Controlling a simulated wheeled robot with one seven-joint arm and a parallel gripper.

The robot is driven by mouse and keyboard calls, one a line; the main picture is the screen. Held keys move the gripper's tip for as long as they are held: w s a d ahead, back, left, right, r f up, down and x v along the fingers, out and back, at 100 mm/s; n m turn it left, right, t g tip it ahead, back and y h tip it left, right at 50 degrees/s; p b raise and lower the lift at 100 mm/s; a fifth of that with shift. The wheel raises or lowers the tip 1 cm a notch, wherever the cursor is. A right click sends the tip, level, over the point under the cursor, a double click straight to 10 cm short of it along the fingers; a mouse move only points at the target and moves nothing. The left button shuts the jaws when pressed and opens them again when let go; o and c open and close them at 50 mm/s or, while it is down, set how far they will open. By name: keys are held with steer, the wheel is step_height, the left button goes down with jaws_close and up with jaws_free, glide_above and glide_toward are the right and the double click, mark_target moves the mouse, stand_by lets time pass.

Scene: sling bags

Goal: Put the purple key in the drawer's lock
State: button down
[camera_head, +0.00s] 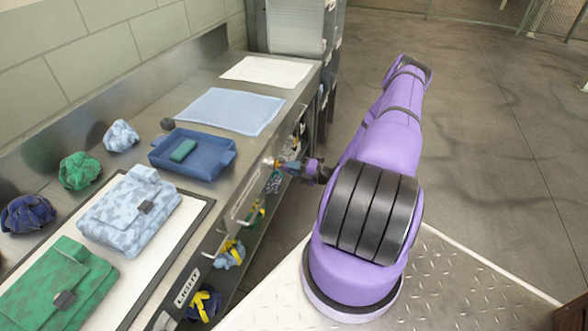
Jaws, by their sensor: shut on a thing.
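My gripper (291,167) is at the end of my purple arm, close against the front of the steel bench at its right side. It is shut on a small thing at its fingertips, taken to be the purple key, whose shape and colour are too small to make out. A small orange-yellow spot shows at the fingertips, by the drawer front (237,207). The drawer front has a metal handle and appears closed. The lock is too small to make out, and I cannot tell whether the key touches it or is in it.
On the bench lie a blue tray (222,170) with a green item, a blue cloth (229,109), a light blue camouflage bag (130,210), a green bag (55,290) and several crumpled bundles. Yellow and blue items sit on a shelf below. The floor at right is clear.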

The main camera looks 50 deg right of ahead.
steer(key=shift+w+a, duration=0.1)
steer(key=shift+w, duration=0.1)
steer(key=c, duration=1.1)
jaws_free()
steer(key=shift+o, duration=0.2)
steer(key=v, duration=1)
steer(key=shift+s, duration=0.4)
steer(key=shift+r, duration=0.1)
